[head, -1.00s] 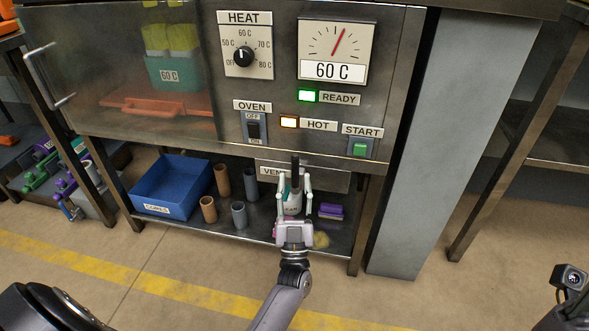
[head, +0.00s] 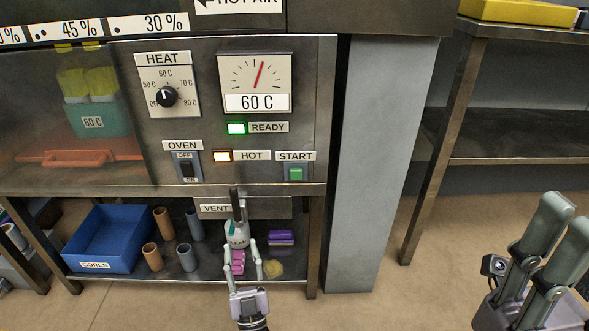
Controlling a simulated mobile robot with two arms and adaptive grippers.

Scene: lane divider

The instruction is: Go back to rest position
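My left gripper (head: 241,246) is in the lower middle of the head view, in front of the lower shelf. Its two fingers are apart, and a pink item (head: 238,262) shows between them. No object is visibly clamped.
The oven panel (head: 208,125) has a dial, switch and lit lamps. On the lower shelf stand a blue bin (head: 109,238), several tubes (head: 187,257), a purple item (head: 281,237) and a yellowish item (head: 273,269). A grey pillar (head: 361,170) and a metal rack (head: 432,170) stand right.

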